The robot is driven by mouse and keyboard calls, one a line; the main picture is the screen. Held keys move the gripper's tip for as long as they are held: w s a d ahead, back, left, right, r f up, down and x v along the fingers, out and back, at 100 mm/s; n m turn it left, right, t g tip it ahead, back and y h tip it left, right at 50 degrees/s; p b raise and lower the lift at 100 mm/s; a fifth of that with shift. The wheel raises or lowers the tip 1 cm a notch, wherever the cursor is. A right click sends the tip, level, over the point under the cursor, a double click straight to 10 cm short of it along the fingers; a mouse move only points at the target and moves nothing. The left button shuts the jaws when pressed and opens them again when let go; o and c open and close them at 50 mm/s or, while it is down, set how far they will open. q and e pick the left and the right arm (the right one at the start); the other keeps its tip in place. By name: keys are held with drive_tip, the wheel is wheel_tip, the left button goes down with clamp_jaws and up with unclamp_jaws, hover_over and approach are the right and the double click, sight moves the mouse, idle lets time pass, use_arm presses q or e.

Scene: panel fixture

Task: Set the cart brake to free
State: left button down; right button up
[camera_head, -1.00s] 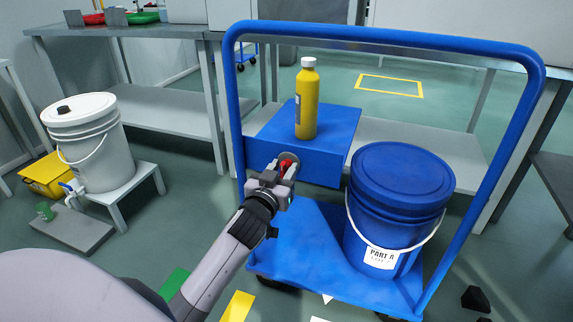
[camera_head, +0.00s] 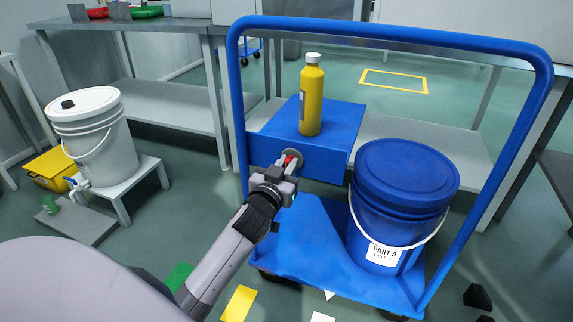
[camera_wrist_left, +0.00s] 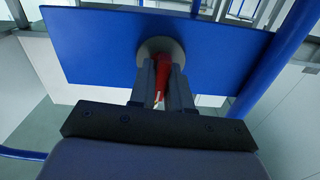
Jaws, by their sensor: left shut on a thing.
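The blue cart (camera_head: 310,242) stands ahead with its tall tube handle. A blue box (camera_head: 326,165) is fixed on the cart's left side. On the box's front face is a round grey disc with a red lever, the brake control (camera_head: 289,157). The red lever shows larger in the left wrist view (camera_wrist_left: 164,72), in front of the disc (camera_wrist_left: 152,48). My left gripper (camera_head: 287,168) is at the box's front face, shut on the red lever; its fingers (camera_wrist_left: 163,88) flank the lever and hide part of it. My right gripper is not in view.
A yellow bottle (camera_head: 311,98) stands upright on the box. A blue bucket (camera_head: 403,195) stands on the cart deck to the right. A white bucket (camera_head: 92,140) stands on a low stand at left. Grey tables (camera_head: 180,105) stand behind. Dark lumps (camera_head: 478,297) lie on the floor at right.

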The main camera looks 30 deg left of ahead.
use_arm(q)
drive_tip(key=shift+r+m+p, duration=0.1)
drive_tip(key=shift+m+p, duration=0.5)
drive_tip(key=shift+m, duration=0.5)
drive_tip(key=m+p, duration=0.1)
drive_tip(key=m, duration=0.1)
drive_tip(key=shift+d+m, duration=0.1)
drive_tip(key=shift+m, duration=0.3)
drive_tip(key=m, duration=0.2)
drive_tip(key=shift+m+p, duration=0.35)
drive_tip(key=shift+m, duration=0.05)
drive_tip(key=m, duration=0.2)
drive_tip(key=shift+d+m, duration=0.1)
drive_tip(key=shift+m, duration=0.2)
drive_tip(key=m, duration=0.2)
drive_tip(key=shift+f+m+p, duration=0.2)
drive_tip(key=shift+m+p, duration=0.15)
drive_tip(key=shift+m, duration=0.05)
drive_tip(key=m, duration=0.3)
drive_tip(key=shift+m, duration=0.4)
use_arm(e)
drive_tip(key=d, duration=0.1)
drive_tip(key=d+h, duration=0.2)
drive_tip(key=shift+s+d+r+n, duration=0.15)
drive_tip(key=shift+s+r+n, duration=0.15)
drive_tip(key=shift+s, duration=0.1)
use_arm(q)
drive_tip(key=shift+w, duration=0.1)
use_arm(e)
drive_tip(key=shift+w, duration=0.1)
